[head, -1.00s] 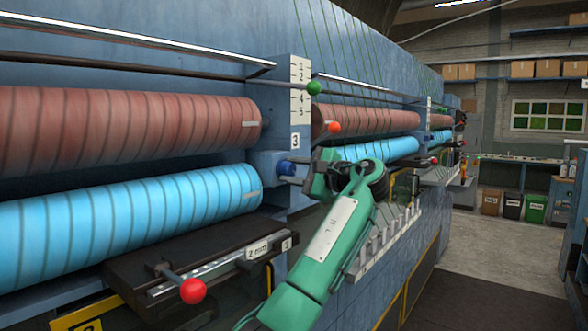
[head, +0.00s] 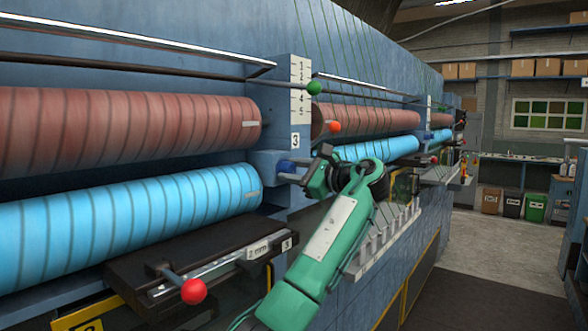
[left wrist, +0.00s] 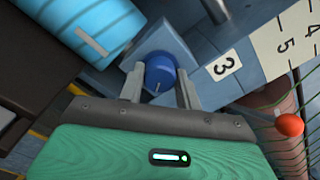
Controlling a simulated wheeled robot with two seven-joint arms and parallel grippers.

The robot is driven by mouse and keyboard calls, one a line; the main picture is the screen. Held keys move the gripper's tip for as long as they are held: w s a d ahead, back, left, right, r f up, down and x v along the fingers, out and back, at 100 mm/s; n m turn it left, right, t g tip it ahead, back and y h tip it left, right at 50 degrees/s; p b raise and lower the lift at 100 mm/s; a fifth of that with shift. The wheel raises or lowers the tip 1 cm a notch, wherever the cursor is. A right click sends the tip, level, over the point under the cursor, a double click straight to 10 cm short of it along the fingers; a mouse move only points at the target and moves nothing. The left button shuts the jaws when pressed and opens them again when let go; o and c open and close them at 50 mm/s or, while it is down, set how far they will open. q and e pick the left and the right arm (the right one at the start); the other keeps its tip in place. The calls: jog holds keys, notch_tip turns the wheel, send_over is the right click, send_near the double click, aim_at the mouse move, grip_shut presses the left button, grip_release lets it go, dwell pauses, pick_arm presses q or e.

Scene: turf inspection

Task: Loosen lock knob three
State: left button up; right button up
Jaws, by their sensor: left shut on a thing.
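The blue lock knob (head: 287,166) sits on the blue block below the 3 plate (head: 295,141). In the left wrist view the knob (left wrist: 160,74) shows as a round blue cap with a small pale mark, between the two grey fingers. My left gripper (head: 288,177) is shut on this knob, one finger on each side of it. The green left arm comes up from below. In the left wrist view the 3 plate (left wrist: 227,66) is to the right of the knob. My right gripper does not show.
A ribbed light-blue roller (head: 130,222) and a ribbed red-brown roller (head: 120,130) lie to the left. A red-ball lever (head: 193,291) sticks out at lower left. An orange ball (head: 334,127) and a green ball (head: 314,87) are close by. The aisle at right is clear.

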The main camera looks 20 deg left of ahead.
pick_arm(q)
jog(key=shift+r, duration=0.45)
jog(key=o, duration=0.9)
jog(key=shift+f, duration=0.1)
jog(key=shift+o, duration=0.5)
jog(key=shift+f, duration=0.1)
jog(key=shift+f, duration=0.15)
jog(key=shift+s+d+b, duration=0.1)
jog(key=shift+d+b, duration=0.25)
jog(key=b+v, duration=0.5)
jog(key=v, duration=0.8)
jog(key=shift+r, duration=0.2)
